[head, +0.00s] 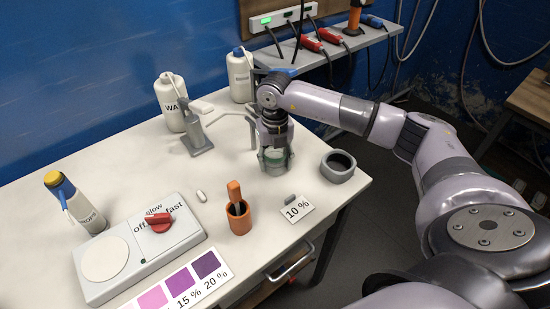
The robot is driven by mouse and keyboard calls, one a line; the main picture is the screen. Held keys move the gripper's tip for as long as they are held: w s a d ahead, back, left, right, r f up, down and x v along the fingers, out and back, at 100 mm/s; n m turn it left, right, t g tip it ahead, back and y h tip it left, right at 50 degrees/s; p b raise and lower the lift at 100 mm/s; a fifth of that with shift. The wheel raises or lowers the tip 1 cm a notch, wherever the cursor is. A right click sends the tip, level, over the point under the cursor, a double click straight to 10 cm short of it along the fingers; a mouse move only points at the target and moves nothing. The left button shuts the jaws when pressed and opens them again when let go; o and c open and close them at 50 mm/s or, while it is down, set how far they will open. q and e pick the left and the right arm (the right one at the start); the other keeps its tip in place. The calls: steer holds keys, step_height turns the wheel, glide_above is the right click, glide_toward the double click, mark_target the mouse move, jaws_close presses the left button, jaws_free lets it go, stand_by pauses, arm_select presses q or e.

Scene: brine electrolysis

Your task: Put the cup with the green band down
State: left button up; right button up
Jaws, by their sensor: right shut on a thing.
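The cup with the green band (275,167) is a small clear cup near the right part of the white table (130,155). My right gripper (275,158) points down with its fingers on either side of the cup and is shut on it. The cup looks upright. The gripper hides its upper part, and I cannot tell whether its base touches the table. My left gripper is not in view.
A grey ring holder (338,166) stands just right of the cup. White bottles (172,102) and a grey stand (195,132) are behind left.

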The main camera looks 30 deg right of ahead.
steer(key=shift+f, duration=0.2)
steer(key=o, duration=1.3)
steer(key=shift+r, duration=0.1)
steer(key=shift+r, duration=0.5)
step_height(320, 180, up, 11)
steer(key=shift+r+b, duration=0.15)
steer(key=shift+b, duration=0.95)
